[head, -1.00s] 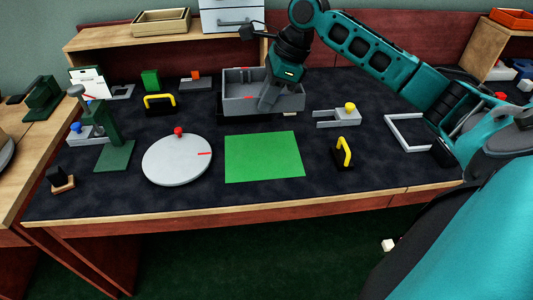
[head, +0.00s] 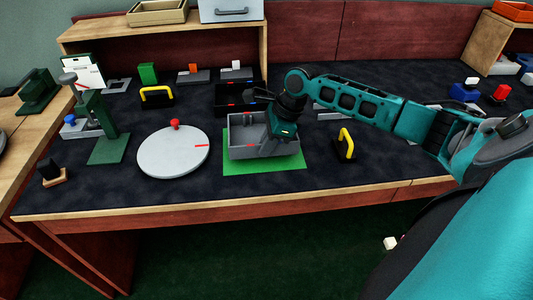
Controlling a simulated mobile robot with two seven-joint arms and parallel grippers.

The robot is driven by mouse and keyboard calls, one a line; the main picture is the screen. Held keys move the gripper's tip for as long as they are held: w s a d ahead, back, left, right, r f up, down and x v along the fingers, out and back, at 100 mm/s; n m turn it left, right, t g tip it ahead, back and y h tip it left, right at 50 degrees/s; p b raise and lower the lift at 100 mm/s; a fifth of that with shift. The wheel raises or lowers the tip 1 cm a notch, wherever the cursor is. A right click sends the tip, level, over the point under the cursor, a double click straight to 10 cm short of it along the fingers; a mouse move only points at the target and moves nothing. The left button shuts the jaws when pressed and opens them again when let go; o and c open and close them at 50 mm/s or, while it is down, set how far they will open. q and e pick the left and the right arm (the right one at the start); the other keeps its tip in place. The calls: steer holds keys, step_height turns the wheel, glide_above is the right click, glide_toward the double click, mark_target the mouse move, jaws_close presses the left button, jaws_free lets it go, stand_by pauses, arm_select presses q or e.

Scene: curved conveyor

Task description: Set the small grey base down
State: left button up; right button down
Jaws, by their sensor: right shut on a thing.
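The small grey base (head: 245,148), an open-topped box with inner walls, is over the green mat (head: 262,167) in the middle of the table. It looks level. I cannot tell whether its underside touches the mat or hangs just above it. My right gripper (head: 270,138) points down into the right part of the base and is shut on it. The fingertips are partly hidden by the gripper's own body. The base hides most of the mat; green shows along the front and right. My left gripper is not in view.
A round white disc (head: 173,153) with a red knob lies left of the mat. A yellow-handled black piece (head: 346,146) stands close on the right. Black trays (head: 237,95) are behind the base. The table's front edge (head: 240,206) lies nearer, with clear dark surface before it.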

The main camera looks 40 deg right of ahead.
step_height(320, 180, down, 3)
steer(key=shift+r, duration=0.15)
steer(key=c, duration=1.5)
jaws_free()
steer(key=shift+c, duration=0.2)
steer(key=o, duration=0.3)
steer(key=shift+o, duration=0.2)
